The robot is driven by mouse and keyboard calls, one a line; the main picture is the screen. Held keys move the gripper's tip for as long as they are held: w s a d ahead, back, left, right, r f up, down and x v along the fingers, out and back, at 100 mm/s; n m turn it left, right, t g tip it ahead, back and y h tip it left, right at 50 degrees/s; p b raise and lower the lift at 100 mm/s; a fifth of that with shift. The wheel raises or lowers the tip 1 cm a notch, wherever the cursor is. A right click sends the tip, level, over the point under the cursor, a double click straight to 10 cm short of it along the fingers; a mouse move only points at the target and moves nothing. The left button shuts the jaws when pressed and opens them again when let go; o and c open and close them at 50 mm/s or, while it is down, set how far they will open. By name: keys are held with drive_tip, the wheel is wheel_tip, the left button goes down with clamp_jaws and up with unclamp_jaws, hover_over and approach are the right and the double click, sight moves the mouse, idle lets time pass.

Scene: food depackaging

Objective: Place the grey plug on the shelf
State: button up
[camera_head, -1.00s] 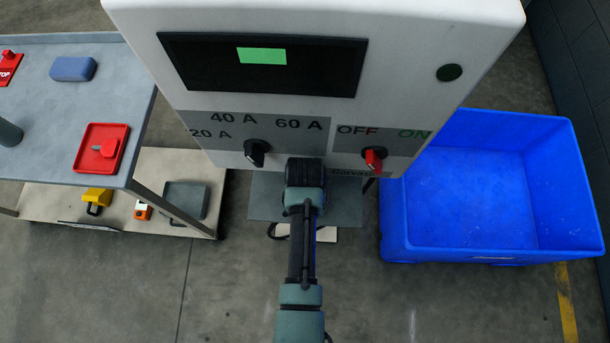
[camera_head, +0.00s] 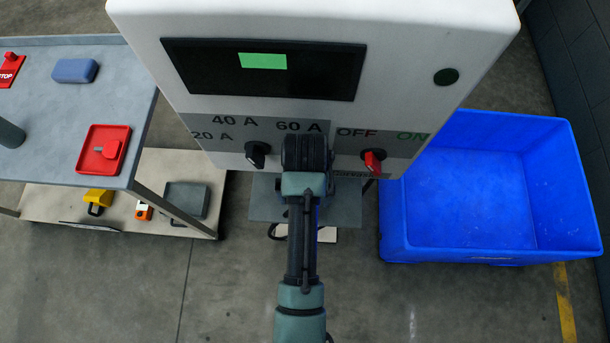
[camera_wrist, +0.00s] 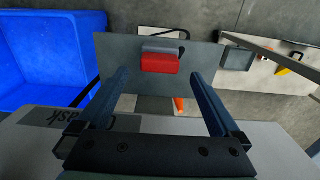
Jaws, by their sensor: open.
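In the wrist view my gripper (camera_wrist: 159,75) is open, its two dark fingers apart with nothing held between them. Beyond the fingertips a red block (camera_wrist: 160,63) and a grey piece (camera_wrist: 162,46) sit against each other on a grey plate. The grey piece may be the grey plug; only part of it shows. The grey plate (camera_wrist: 125,60) looks like a shelf below the machine, and it also shows in the head view (camera_head: 264,205). There, my wrist (camera_head: 305,155) hides my fingertips and the red and grey pieces.
The white machine (camera_head: 215,130) with a black knob (camera_head: 257,152) and red knob (camera_head: 373,160) is close to my wrist. A blue bin (camera_head: 395,225) stands right. A grey cart (camera_head: 140,95) at left carries several items, including a red box (camera_head: 103,149), above a lower deck (camera_head: 165,165).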

drive_tip(key=shift+r, duration=1.6)
